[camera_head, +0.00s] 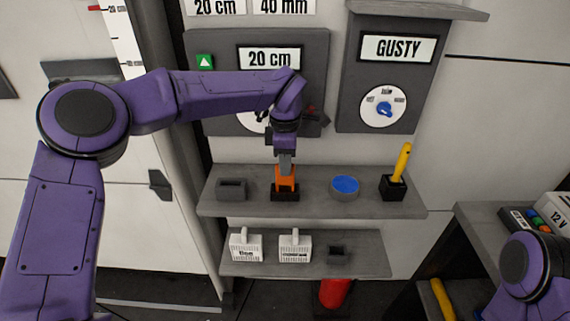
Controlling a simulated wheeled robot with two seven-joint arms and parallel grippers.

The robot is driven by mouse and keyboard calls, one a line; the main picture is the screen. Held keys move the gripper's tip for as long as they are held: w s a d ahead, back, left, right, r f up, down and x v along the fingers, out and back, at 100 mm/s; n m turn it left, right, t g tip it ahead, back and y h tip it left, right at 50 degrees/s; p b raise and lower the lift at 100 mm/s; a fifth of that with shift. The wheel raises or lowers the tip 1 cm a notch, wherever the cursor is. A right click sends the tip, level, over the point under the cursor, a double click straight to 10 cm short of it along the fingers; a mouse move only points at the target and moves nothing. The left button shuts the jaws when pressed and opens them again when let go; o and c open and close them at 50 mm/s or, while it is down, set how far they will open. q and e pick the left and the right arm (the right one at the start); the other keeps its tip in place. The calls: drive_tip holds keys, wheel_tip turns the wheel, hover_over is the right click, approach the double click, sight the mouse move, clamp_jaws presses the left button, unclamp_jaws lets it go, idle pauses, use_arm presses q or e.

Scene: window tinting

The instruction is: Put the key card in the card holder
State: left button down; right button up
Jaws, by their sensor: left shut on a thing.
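My left gripper (286,161) points down over the upper shelf and is shut on an orange piece, which looks like the key card (287,180). The card is upright, and its lower end meets a small black holder (285,196), which looks like the card holder. I cannot tell how deep the card sits in it. The gripper covers the card's top. Part of my right arm shows at the lower right, but its gripper is out of view.
On the upper shelf (210,203) are a grey slotted block (232,188), a blue-topped round dish (345,187) and a yellow-handled tool (403,160) in a black cup. The lower shelf holds two white labelled blocks (246,247). Panels stand behind; a 12 V box (556,212) is right.

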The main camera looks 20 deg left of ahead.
use_arm(q)
drive_tip(key=shift+f, duration=0.6)
drive_tip(key=shift+f, duration=0.1)
drive_tip(key=c, duration=1.1)
unclamp_jaws()
drive_tip(key=shift+c, duration=0.2)
wheel_tip(320, 180, up, 12)
drive_tip(key=shift+r+p, duration=0.2)
drive_tip(key=shift+p, duration=0.15)
